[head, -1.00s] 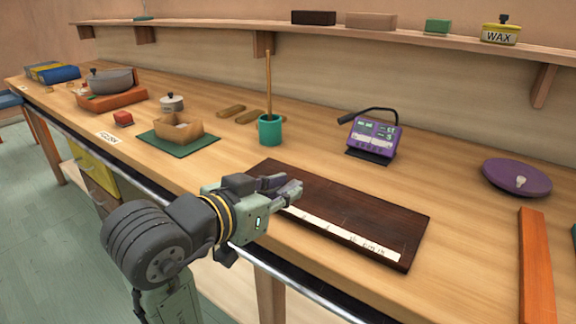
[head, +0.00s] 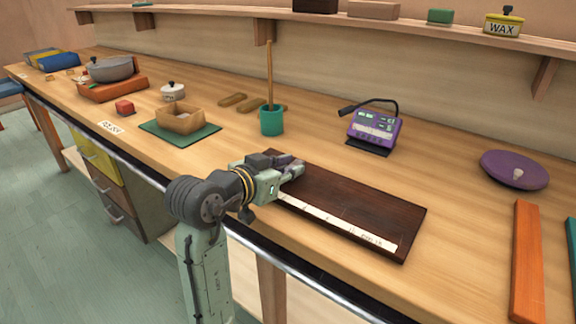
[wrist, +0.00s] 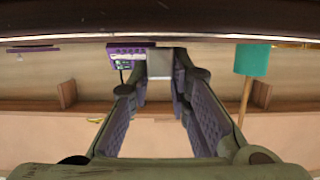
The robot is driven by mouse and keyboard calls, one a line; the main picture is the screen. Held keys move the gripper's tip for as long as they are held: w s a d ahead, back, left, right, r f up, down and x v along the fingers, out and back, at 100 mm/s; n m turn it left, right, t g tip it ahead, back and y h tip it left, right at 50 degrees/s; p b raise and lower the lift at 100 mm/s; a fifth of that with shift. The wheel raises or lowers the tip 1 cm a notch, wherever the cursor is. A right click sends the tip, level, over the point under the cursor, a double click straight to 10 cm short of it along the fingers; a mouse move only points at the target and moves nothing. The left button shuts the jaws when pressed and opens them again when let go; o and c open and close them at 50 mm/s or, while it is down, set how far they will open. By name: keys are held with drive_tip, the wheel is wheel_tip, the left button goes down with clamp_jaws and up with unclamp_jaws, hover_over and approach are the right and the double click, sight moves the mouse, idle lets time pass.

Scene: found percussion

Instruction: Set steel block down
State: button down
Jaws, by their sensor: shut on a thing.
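My gripper (head: 292,167) is over the left end of a dark wooden board (head: 345,204) with a white marked strip along its front edge. In the wrist view the fingers reach forward and are shut on a small grey steel block (wrist: 160,62) at their tips. The fingers hide the block in the head view. The board's edge (wrist: 160,18) crosses the top of the wrist view, which looks upside down. I cannot tell whether the block touches the board.
Behind the board stand a teal cup (head: 271,121) with a stick and a purple meter (head: 374,129). A purple disc (head: 514,169) and an orange bar (head: 527,260) lie to the right. A box (head: 180,119) on a green mat is to the left. The board's right part is clear.

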drive_tip(key=shift+f, duration=0.3)
drive_tip(key=c, duration=1.5)
unclamp_jaws()
drive_tip(key=b+v, duration=0.2)
drive_tip(key=v, duration=0.9)
